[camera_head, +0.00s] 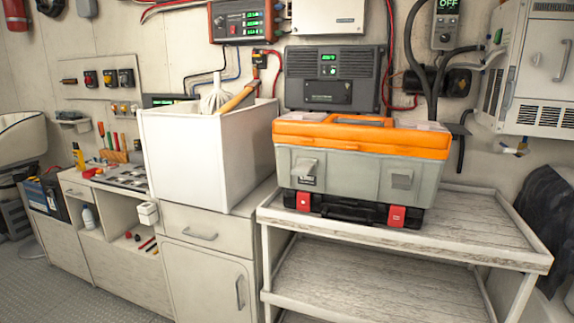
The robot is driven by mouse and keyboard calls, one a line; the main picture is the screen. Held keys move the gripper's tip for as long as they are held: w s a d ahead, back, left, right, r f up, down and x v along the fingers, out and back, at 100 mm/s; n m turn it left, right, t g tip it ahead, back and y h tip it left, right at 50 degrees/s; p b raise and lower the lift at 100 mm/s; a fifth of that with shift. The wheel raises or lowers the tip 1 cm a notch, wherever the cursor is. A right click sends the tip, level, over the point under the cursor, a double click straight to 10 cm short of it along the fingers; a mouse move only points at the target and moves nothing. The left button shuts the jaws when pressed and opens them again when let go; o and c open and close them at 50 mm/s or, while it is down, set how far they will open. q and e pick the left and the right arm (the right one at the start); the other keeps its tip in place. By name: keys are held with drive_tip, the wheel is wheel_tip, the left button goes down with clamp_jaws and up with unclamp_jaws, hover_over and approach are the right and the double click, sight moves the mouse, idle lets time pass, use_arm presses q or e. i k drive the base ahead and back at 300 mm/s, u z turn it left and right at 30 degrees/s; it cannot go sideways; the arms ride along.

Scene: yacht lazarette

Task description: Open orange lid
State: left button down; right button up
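An orange lid (362,136) sits closed on a grey toolbox (352,176) in the head view, right of centre. The toolbox rests on a flat black case (349,208) with two red latches. Both stand on the top shelf of a whitewashed wooden rack (480,222). Neither of my grippers is in view.
A tall white bin (190,160) holding a brush and a wooden handle stands close left of the toolbox. Shelf room is free to the right. Cables and a black hose (412,50) hang on the wall behind. A white louvred cabinet (530,75) is at upper right.

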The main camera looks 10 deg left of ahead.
sight(371, 134)
drive_tip(key=u, duration=3.95)
drive_tip(key=i, duration=0.1)
drive_tip(key=z, duration=2.8)
drive_tip(key=i, duration=0.95)
drive_tip(key=z, duration=1.05)
drive_tip(key=i, duration=0.65)
drive_tip(key=z, duration=0.65)
